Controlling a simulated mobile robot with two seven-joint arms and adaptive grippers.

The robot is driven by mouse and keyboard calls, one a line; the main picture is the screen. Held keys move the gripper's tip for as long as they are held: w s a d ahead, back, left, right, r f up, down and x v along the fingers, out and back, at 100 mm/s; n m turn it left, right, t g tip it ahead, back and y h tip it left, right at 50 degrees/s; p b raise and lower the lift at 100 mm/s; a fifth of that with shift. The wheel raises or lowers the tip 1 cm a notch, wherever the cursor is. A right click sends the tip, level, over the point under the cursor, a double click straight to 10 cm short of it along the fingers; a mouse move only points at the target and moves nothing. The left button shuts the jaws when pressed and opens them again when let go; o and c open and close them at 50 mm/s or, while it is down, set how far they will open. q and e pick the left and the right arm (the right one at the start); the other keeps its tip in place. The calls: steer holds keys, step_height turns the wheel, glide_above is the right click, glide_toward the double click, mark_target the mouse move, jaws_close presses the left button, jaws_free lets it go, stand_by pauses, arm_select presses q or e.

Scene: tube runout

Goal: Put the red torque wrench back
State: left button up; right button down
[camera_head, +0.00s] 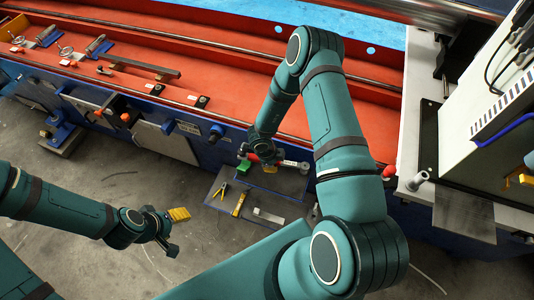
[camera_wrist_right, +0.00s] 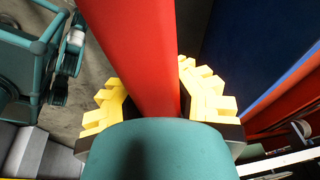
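The red torque wrench (camera_wrist_right: 135,45) runs between the yellow fingers of my right gripper (camera_wrist_right: 158,105) in the right wrist view. The fingers press on both sides of its red handle. In the head view my right gripper (camera_head: 265,158) is low over the dark tool tray (camera_head: 285,182). There a bit of red handle (camera_head: 278,153) shows beside it, with a silver end (camera_head: 300,166) to the right. My gripper and arm hide part of the wrench, and I cannot tell whether it touches the tray. My left gripper (camera_head: 172,230), with a yellow finger pad, is over bare floor, away from the tray.
The lower tray part holds pliers (camera_head: 222,190), a yellow tool (camera_head: 239,203) and a silver piece (camera_head: 268,215). A green object (camera_head: 245,168) is left of my right gripper. The red-and-blue machine bed (camera_head: 130,80) runs behind, with several parts on it. Floor at the left front is clear.

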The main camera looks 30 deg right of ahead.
mark_target(272, 175)
arm_select(q)
steer(key=shift+w, duration=0.3)
arm_select(e)
steer(key=shift+w+d+f+m, duration=0.1)
steer(key=shift+w+f+m, duration=0.15)
steer(key=shift+m, duration=0.55)
arm_select(q)
steer(key=shift+s+r, duration=0.1)
arm_select(e)
steer(key=shift+r, duration=0.1)
